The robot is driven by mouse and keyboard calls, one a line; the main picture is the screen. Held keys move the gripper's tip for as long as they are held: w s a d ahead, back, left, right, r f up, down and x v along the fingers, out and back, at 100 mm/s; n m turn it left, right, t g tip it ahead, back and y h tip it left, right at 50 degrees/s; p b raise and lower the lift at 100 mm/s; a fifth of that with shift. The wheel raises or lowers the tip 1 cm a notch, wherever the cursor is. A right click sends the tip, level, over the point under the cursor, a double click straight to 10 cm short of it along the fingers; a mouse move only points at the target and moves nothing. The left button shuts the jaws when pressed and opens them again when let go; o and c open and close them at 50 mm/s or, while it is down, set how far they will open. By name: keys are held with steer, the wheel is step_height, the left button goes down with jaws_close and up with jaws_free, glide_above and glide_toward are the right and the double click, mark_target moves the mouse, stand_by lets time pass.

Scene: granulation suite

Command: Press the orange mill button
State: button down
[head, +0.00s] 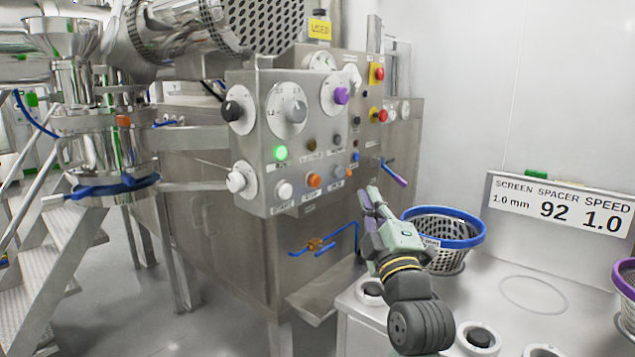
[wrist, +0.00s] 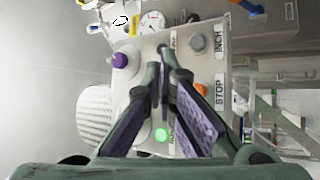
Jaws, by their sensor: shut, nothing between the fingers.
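The control panel (head: 262,150) stands in the middle of the head view. The orange button (head: 314,181) is low on its front, right of a white button (head: 285,190). It also shows in the wrist view (wrist: 201,90), partly hidden, beside a STOP label (wrist: 220,89). My gripper (head: 366,193) is shut and empty, right of the panel in the head view and apart from the orange button. In the wrist view its fingertips (wrist: 163,68) meet in front of the panel, left of the orange button.
A lit green button (head: 280,153), a purple knob (head: 341,96) and other knobs crowd the panel. A red emergency button (head: 379,73) sits behind it. A blue-rimmed basket (head: 443,229) stands beside my gripper on the white bench (head: 520,322). Blue pipework (head: 331,243) hangs below the panel.

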steer(key=w+a+p, duration=0.2)
steer(key=w+a, duration=0.3)
steer(key=a, duration=0.2)
steer(key=shift+p, duration=0.4)
steer(key=shift+w+a, duration=0.1)
steer(key=shift+a, duration=0.05)
stand_by(1.1)
steer(key=shift+w+a, duration=0.5)
steer(key=shift+a, duration=0.15)
stand_by(0.7)
steer(key=shift+s+d+b, duration=0.1)
steer(key=shift+d+b, duration=0.05)
steer(key=shift+b, duration=0.15)
steer(key=shift+s+d+b, duration=0.3)
steer(key=shift+s+d, duration=0.2)
steer(key=shift+d, duration=0.1)
steer(key=shift+s+d+b, duration=0.5)
steer(key=shift+s+d, duration=0.25)
steer(key=shift+d, duration=0.3)
steer(key=shift+s+d+b, duration=0.5)
steer(key=shift+s+d, duration=0.2)
steer(key=shift+d, duration=0.3)
